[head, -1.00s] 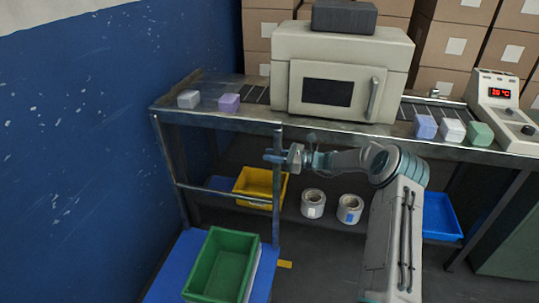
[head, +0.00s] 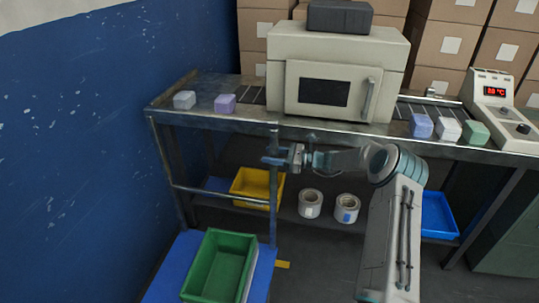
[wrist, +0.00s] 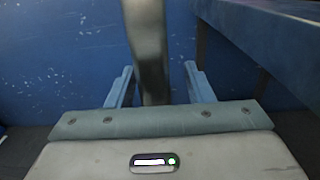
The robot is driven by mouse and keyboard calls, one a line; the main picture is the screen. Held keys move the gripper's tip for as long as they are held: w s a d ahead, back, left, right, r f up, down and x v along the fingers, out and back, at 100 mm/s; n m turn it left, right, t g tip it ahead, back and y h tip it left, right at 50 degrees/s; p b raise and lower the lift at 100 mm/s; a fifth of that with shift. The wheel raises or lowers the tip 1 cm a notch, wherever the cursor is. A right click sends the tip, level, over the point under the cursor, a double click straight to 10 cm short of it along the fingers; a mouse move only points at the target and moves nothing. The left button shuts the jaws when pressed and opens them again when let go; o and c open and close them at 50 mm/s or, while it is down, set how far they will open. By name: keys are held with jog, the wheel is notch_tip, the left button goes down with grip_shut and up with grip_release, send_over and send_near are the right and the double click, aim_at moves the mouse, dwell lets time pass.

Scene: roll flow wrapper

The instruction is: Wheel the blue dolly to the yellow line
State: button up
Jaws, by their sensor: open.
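The blue dolly (head: 188,262) stands at the lower left, with a green crate (head: 222,285) on its deck. Its grey metal handle frame rises at the deck's far end, with a lower crossbar (head: 220,197) and a right post (head: 274,200). My gripper (head: 270,160) is at the upper part of this right post. In the wrist view, the open fingers (wrist: 160,88) stand on both sides of the metal post (wrist: 147,40), with gaps visible. A short piece of yellow line (head: 283,264) shows on the floor just right of the dolly; any more is hidden.
A steel bench (head: 330,128) with a wrapper machine (head: 335,75) stands behind. Its lower shelf holds a yellow bin (head: 257,186), two rolls (head: 311,204) and a blue bin (head: 438,214). The blue wall (head: 80,150) is close on the dolly's left.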

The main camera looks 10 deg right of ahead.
jog(key=v, duration=1.3)
jog(key=shift+a+r, duration=0.1)
